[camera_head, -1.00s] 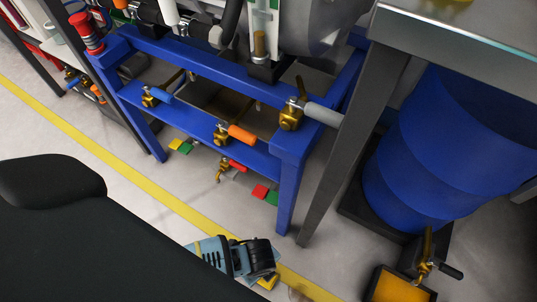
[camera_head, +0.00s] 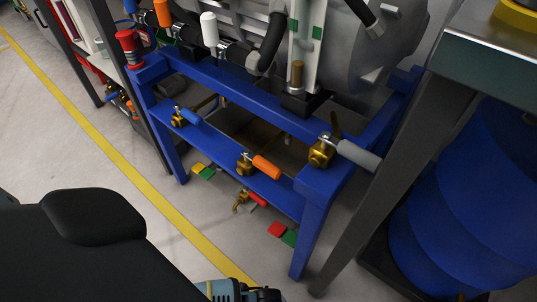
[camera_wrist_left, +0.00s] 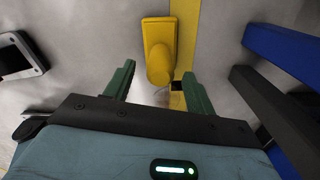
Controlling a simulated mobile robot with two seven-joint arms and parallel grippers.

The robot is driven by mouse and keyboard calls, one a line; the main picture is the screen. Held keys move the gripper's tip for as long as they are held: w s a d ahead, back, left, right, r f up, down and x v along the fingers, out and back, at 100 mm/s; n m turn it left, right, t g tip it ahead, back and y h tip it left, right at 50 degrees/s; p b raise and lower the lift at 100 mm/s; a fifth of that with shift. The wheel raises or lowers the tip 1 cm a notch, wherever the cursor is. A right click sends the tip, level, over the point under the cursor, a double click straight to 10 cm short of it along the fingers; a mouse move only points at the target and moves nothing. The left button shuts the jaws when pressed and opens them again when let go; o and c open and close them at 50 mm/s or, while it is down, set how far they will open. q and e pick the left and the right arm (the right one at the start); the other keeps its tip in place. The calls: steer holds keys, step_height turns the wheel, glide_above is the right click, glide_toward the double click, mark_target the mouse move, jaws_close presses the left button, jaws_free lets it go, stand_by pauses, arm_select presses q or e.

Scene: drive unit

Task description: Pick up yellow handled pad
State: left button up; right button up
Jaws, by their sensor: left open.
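The yellow handled pad (camera_wrist_left: 158,48) lies on the grey floor beside the yellow floor line in the left wrist view. Its wide end points away and its narrower rounded end points toward my gripper. My left gripper (camera_wrist_left: 158,70) is open, with a green finger on each side of the pad's near end. I cannot tell how high the fingers are above it. In the head view only the blue-grey top of my left wrist (camera_head: 228,292) shows at the bottom edge, and the pad is out of view. My right gripper is in neither view.
A blue steel frame (camera_head: 235,180) with valves stands beyond the yellow floor line (camera_head: 130,172). A dark table leg (camera_head: 385,185) and a blue drum (camera_head: 455,205) are on the right.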

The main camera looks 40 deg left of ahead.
arm_select(q)
step_height(320, 180, down, 3)
steer(key=shift+b, duration=0.75)
steer(key=shift+r, duration=0.1)
steer(key=c, duration=0.8)
jaws_close()
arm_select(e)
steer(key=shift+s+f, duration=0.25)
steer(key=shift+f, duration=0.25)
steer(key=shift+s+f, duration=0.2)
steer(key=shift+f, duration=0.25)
